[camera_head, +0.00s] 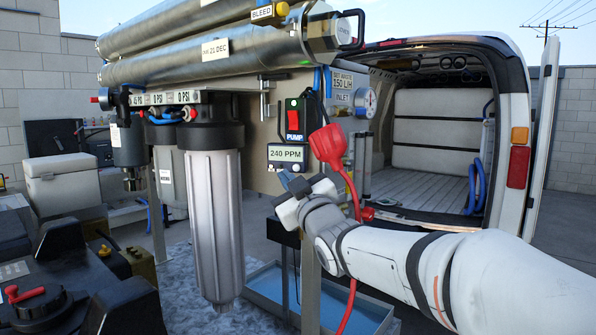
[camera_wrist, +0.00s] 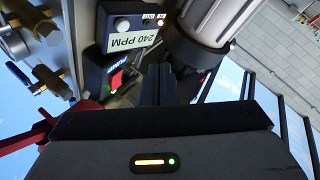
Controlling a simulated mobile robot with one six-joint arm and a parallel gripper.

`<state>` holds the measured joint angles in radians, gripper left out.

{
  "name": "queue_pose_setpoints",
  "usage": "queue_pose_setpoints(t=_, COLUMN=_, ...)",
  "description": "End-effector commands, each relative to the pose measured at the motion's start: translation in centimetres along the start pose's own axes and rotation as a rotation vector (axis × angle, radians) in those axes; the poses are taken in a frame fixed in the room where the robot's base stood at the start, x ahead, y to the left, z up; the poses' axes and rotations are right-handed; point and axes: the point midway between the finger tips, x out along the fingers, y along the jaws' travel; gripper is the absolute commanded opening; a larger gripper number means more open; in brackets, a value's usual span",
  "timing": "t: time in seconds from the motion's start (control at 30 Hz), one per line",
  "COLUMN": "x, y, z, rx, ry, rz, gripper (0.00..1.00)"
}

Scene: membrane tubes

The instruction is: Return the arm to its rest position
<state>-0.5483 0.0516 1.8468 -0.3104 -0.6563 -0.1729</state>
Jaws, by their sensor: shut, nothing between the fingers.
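My white arm reaches in from the lower right in the head view. My gripper (camera_head: 284,179) is at its end, in front of the machine panel, just below the 240 PPM display (camera_head: 288,156). In the wrist view my gripper's dark fingers (camera_wrist: 166,75) are together, with nothing visible between them. The display also shows there, rotated, at the upper left of the fingers (camera_wrist: 133,36). How far the fingertips are from the panel is hard to tell.
A red plug (camera_head: 328,146) with a red cable hangs beside my wrist. A grey filter housing (camera_head: 214,215) hangs left of my gripper. The red pump switch (camera_head: 293,115) is above. A blue tray (camera_head: 345,305) lies below, and an open van (camera_head: 440,130) stands behind.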

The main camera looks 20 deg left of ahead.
Motion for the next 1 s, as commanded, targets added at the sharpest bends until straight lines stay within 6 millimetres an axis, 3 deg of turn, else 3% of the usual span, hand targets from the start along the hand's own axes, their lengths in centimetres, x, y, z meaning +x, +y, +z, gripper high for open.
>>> queue_pose_setpoints(t=0.33, x=-0.3, y=0.4, z=0.4, rx=0.002, ry=-0.02, rz=0.005, gripper=0.0)
queue_pose_setpoints(t=0.47, x=-2.8, y=2.5, z=3.5, rx=0.026, ry=-0.164, rz=0.036, gripper=0.0)
queue_pose_setpoints(t=0.57, x=-7.1, y=4.9, z=7.7, rx=0.071, ry=-0.371, rz=0.079, gripper=0.0)
queue_pose_setpoints(t=0.73, x=-17.8, y=7.4, z=14.8, rx=0.199, ry=-0.767, rz=0.166, gripper=0.0)
queue_pose_setpoints(t=0.87, x=-27.2, y=7.2, z=18.5, rx=0.325, ry=-1.049, rz=0.229, gripper=0.0)
queue_pose_setpoints(t=1.0, x=-37.2, y=5.1, z=20.5, rx=0.482, ry=-1.33, rz=0.287, gripper=0.0)
